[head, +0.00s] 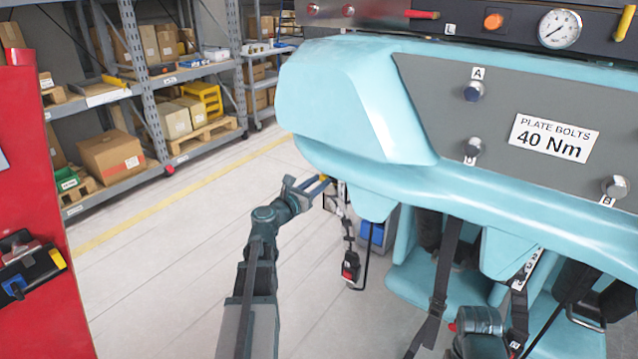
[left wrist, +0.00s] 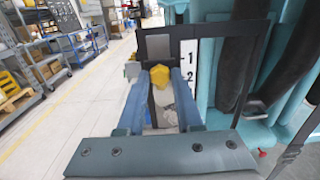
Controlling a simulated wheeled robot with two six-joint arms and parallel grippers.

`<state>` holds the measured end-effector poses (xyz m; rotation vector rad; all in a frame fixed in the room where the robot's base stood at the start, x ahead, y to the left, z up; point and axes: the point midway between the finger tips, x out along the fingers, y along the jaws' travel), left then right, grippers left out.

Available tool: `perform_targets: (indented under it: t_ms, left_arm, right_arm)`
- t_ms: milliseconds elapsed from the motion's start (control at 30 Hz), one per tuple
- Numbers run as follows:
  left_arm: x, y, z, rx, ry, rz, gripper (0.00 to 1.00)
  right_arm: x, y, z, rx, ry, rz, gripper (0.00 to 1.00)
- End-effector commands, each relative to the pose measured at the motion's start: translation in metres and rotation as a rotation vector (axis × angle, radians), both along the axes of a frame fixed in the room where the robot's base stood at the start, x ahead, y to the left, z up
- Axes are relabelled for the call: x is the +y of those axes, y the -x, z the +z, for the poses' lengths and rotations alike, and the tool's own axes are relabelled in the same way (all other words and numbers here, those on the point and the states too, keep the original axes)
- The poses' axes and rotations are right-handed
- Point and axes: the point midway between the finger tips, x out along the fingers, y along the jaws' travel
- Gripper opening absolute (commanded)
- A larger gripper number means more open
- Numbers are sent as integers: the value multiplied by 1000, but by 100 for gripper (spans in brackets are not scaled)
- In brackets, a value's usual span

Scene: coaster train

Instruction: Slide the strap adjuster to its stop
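The strap adjuster (left wrist: 165,76) shows as a yellow piece in the left wrist view, in front of a dark strap frame with a grey block at its top. A white scale (left wrist: 188,62) marked 1 and 2 stands just right of it. My left gripper (left wrist: 167,82) has its two blue fingers on either side of the yellow piece, and they appear closed on it. In the head view my left gripper (head: 322,180) is beside the turquoise seat unit, with a small yellow spot at its tips.
The turquoise seat unit (head: 350,100) fills the right, with black straps (head: 446,260) hanging below. A buckle (head: 349,268) hangs near my left gripper. A red cabinet (head: 30,170) stands at the left and shelving (head: 150,85) behind. The floor between is clear.

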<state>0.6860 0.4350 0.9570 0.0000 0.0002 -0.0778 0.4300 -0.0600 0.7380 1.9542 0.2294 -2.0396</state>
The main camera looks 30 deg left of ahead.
Motion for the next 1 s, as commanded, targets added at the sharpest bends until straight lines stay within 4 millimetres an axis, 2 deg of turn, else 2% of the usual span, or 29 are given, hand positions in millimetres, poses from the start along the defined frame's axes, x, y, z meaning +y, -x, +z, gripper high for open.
perform_targets:
  t_ms: [33, 67, 100, 1000]
  left_arm:
    - [0, 0, 0, 0, 0, 0, 6]
    - [0, 0, 0, 0, 0, 0, 1]
    - [0, 0, 0, 0, 0, 0, 0]
    - [0, 0, 0, 0, 0, 1, 0]
  right_arm:
    - [0, 0, 0, 0, 0, 0, 50]
    - [0, 0, 0, 0, 0, 0, 50]
    - [0, 0, 0, 0, 0, 0, 50]
    - [0, 0, 0, 0, 0, 0, 50]
